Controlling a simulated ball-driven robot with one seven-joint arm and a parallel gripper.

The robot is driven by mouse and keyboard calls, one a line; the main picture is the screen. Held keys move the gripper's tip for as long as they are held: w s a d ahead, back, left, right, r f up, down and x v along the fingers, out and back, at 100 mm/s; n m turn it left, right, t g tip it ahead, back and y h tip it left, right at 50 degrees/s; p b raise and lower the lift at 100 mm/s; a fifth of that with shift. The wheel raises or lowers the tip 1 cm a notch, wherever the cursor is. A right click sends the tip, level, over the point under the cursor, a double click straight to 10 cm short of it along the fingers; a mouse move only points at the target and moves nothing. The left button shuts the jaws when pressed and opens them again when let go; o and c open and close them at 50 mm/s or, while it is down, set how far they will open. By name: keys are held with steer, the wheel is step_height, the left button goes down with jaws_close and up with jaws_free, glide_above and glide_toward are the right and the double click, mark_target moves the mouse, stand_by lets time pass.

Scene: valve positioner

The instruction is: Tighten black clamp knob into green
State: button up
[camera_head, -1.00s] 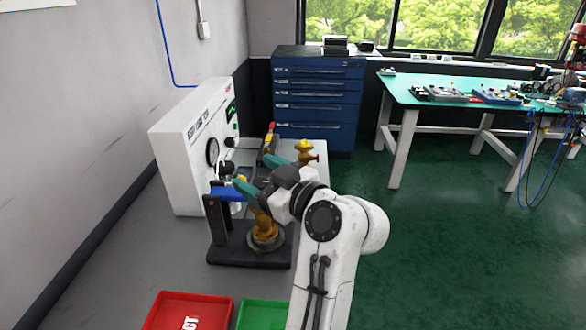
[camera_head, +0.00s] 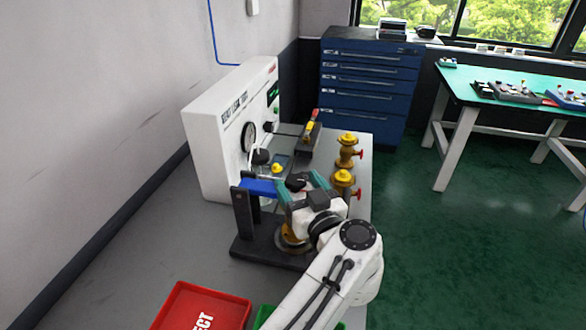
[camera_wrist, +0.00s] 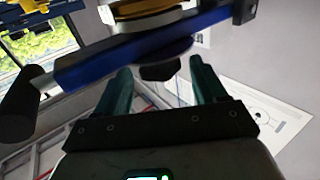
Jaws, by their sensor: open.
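My gripper (camera_head: 300,193) has teal fingers, spread apart beside the blue clamp bar (camera_head: 260,187) of the dark clamp stand (camera_head: 243,218). In the wrist view, my open gripper (camera_wrist: 162,72) faces the blue bar (camera_wrist: 130,58). A small black knob (camera_wrist: 160,71) under the bar shows between the fingertips; contact cannot be told. A black cylindrical handle (camera_wrist: 20,103) on a metal rod is at the left edge. I cannot tell which black part is the clamp knob. A brass valve (camera_head: 290,238) stands in the clamp, partly hidden by my arm.
A white test bench (camera_head: 225,125) with a gauge (camera_head: 248,137) stands behind the clamp. Two brass valves (camera_head: 347,150) with yellow caps are to the right. A red reject tray (camera_head: 200,308) and a green tray (camera_head: 264,317) lie in front. The floor at right is clear.

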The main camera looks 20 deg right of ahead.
mark_target(291, 174)
steer(key=shift+w+p, duration=0.3)
steer(key=shift+w, duration=1.85)
steer(key=c, duration=1)
steer(key=shift+o, duration=0.2)
steer(key=shift+f, duration=0.15)
